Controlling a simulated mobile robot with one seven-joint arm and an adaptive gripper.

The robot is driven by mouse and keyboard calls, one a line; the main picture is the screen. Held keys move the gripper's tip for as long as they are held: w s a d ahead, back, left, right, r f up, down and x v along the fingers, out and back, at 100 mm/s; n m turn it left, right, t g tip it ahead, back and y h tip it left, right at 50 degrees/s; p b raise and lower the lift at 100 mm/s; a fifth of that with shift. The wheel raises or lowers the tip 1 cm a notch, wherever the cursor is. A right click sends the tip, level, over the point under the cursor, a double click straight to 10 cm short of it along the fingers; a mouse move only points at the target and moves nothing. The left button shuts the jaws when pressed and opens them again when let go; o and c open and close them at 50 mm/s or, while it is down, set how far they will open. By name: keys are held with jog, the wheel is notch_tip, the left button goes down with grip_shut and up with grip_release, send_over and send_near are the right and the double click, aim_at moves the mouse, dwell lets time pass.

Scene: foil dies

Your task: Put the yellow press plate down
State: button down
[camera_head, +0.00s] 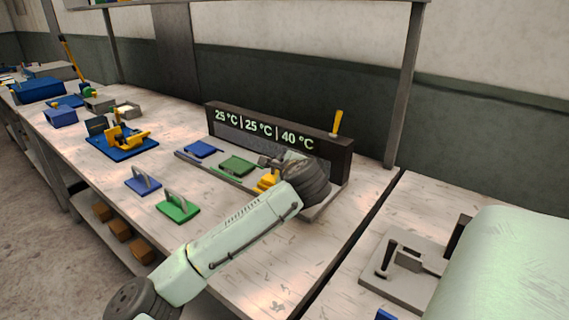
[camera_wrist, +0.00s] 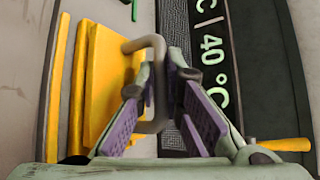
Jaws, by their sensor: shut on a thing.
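The yellow press plate (camera_wrist: 105,75) is a flat plate with a grey loop handle (camera_wrist: 141,43). My gripper (camera_wrist: 166,78), with purple pads, is shut on that handle in the wrist view. In the head view, my gripper hides much of the plate, and yellow (camera_head: 267,181) shows just below it, over the right end of the long low station (camera_head: 217,172). I cannot tell whether the plate touches anything below.
A dark display (camera_head: 262,129) reading 25, 25 and 40 °C stands behind the station, with a yellow handle (camera_head: 337,123) at its right. Blue (camera_head: 143,181) and green (camera_head: 178,207) handled plates sit on the bench in front. A blue-and-yellow fixture (camera_head: 122,139) is farther left.

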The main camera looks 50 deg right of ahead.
jog(key=shift+f, duration=0.3)
jog(key=shift+f, duration=0.1)
jog(key=c, duration=1.7)
grip_release()
jog(key=shift+s+a, duration=0.1)
jog(key=b+v, duration=0.3)
jog(key=v, duration=0.9)
